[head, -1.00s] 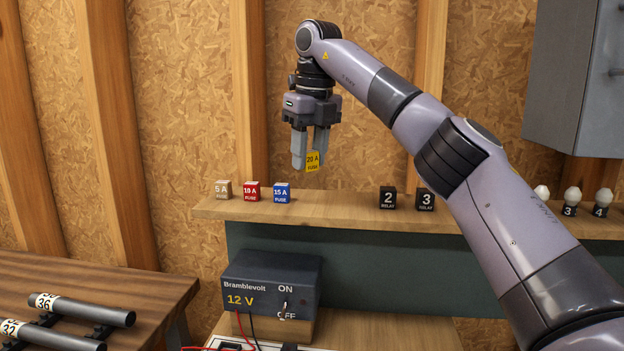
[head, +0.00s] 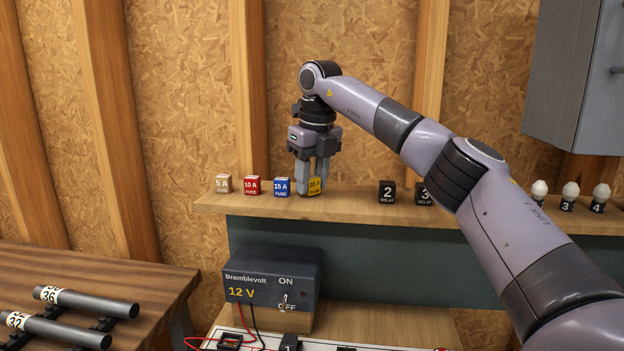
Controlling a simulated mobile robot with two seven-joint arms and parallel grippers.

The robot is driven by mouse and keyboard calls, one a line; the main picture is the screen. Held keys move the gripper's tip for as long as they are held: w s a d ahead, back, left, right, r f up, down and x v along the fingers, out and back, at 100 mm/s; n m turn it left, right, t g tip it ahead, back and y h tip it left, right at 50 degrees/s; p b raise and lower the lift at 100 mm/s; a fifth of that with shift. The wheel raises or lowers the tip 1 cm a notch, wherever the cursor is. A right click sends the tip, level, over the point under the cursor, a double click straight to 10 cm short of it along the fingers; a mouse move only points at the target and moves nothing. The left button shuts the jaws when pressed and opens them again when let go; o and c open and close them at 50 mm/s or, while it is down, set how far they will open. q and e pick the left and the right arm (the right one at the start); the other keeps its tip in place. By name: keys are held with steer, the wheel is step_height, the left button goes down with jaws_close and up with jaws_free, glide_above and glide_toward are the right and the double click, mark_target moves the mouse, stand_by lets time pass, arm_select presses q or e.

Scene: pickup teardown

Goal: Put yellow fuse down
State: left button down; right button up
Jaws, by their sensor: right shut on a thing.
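The yellow 20 A fuse (head: 315,186) is between the fingers of my right gripper (head: 310,187), which is shut on it. The fuse is at the height of the shelf top (head: 350,205), just right of the blue 15 A fuse (head: 282,187). It looks upright and at or very near the wood; I cannot tell whether it touches. The left finger hides part of its side. The red 10 A fuse (head: 252,186) and the beige 5 A fuse (head: 223,184) stand further left in the same row. My left gripper is not in view.
Black relays 2 (head: 387,192) and 3 (head: 423,194) stand to the right, with bare shelf between them and the yellow fuse. Several white bulbs (head: 570,193) stand at the far right. The Bramblevolt power box (head: 265,280) is below the shelf.

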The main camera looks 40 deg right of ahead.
steer(key=shift+f, duration=0.1)
steer(key=shift+f, duration=0.1)
steer(key=o, duration=1.1)
steer(key=shift+w+d, duration=0.1)
step_height(320, 180, up, 12)
steer(key=s, duration=0.1)
steer(key=shift+s+a, duration=0.2)
steer(key=shift+s, duration=0.2)
